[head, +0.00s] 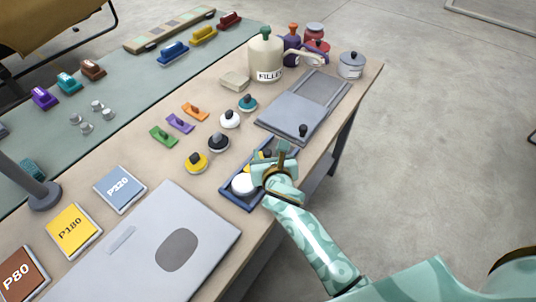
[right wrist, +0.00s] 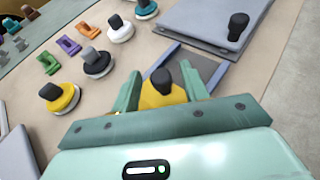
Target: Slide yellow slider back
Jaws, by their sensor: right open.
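The yellow slider (right wrist: 157,97) with a black knob sits in a blue-rimmed tray (right wrist: 205,62) at the table's right edge. In the head view the tray (head: 230,173) is partly hidden by my right gripper (head: 272,158), and only a little yellow shows. A round white piece (head: 242,185) lies at the tray's near end. My right gripper is open, with one finger on each side of the yellow slider's knob in the right wrist view (right wrist: 161,76). I cannot tell whether the fingers touch it. My left gripper is not in view.
A grey plate with a sliding panel and black knob (head: 303,130) lies just beyond the tray. Round knobbed discs, including a yellow one (head: 196,162), stand to the left. A grey flat case (head: 150,245) lies nearer. Open floor is at right.

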